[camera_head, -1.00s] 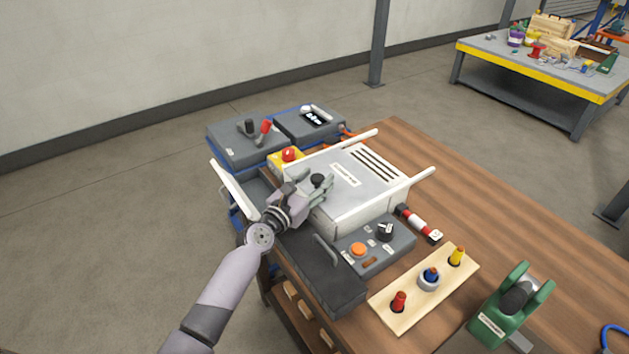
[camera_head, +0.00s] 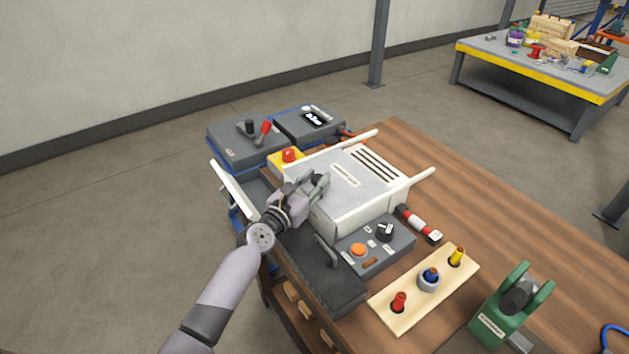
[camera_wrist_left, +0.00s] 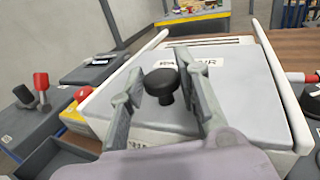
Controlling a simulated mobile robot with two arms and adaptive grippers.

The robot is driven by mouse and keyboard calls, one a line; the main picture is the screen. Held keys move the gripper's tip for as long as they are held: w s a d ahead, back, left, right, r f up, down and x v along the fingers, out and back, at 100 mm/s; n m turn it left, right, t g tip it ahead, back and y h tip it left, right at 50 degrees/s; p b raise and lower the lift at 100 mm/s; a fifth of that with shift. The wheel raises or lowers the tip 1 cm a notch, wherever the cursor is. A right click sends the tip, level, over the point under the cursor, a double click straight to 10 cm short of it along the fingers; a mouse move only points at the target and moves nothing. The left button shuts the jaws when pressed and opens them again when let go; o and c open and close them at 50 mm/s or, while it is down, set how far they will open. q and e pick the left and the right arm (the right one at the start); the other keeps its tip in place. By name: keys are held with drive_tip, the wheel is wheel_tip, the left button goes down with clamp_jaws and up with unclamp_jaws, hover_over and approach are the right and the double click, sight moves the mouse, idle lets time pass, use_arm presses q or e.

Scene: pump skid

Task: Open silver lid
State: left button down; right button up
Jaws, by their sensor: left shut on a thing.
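The silver lid (camera_head: 364,181) lies flat and closed on a white-sided box between two pale rails. It also shows in the left wrist view (camera_wrist_left: 240,95). A black round knob (camera_wrist_left: 161,84) stands on the lid near its edge. My left gripper (camera_head: 322,182) has its fingers on both sides of this knob and is shut on it. In the head view the fingers hide the knob. My right gripper is in neither view.
A grey panel with an orange button (camera_head: 358,249) sits in front of the box. A red emergency button (camera_head: 289,154) and a box with levers (camera_head: 248,139) stand behind left. A wooden peg board (camera_head: 428,283) and a green clamp-like device (camera_head: 508,305) stand at right.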

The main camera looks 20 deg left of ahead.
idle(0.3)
use_arm(q)
drive_tip(key=w+d, duration=0.2)
drive_tip(key=shift+w, duration=0.35)
drive_tip(key=shift+w+d+f, duration=0.1)
drive_tip(key=shift+w+d, duration=0.15)
drive_tip(key=shift+w, duration=0.05)
drive_tip(key=shift+s, duration=0.1)
drive_tip(key=c, duration=1.2)
unclamp_jaws()
drive_tip(key=v, duration=1.2)
